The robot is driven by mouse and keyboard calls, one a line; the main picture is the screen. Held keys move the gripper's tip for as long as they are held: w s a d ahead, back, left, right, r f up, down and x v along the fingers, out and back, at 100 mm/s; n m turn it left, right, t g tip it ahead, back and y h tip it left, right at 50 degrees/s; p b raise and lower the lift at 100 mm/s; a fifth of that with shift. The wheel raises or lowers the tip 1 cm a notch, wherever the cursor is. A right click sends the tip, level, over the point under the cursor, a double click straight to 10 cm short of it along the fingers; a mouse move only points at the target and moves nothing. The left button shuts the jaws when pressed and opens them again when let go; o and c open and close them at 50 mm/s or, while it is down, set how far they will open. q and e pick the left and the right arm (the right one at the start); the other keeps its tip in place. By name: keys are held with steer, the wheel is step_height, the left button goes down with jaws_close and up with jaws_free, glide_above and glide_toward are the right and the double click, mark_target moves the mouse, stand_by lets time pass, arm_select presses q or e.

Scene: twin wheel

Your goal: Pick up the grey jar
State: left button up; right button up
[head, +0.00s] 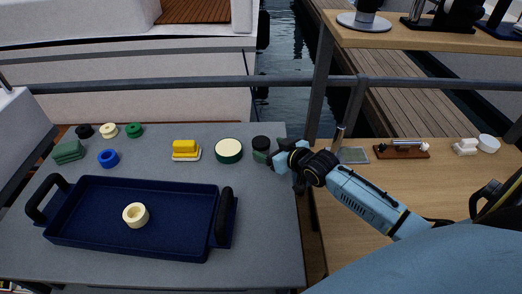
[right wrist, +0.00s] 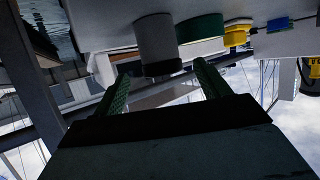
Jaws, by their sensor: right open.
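The grey jar (head: 260,156) with its black lid stands upright near the right edge of the grey table (head: 270,215). My right gripper (head: 280,162) is close beside it on its right and partly covers it. In the right wrist view the jar (right wrist: 156,38) appears upside down, with its dark lid towards the gripper. There my right gripper (right wrist: 162,75) is open, its two green fingers apart, with the jar lined up in the gap between them. I cannot tell how far the jar is in between the fingers. My left gripper is not in view.
A green round tin (head: 229,150) is just left of the jar, then a yellow block on a dish (head: 186,150). A blue tray (head: 90,230) holds a cream ring (head: 135,215). Several small rings lie at the back left. A wooden table (head: 360,215) stands at right.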

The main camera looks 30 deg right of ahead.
mark_target(261, 144)
steer(key=shift+b+x, duration=0.4)
steer(key=shift+x, duration=2.25)
steer(key=shift+a+r, duration=0.1)
steer(key=shift+c, duration=0.4)
steer(key=c, duration=1.1)
steer(key=shift+o, duration=0.2)
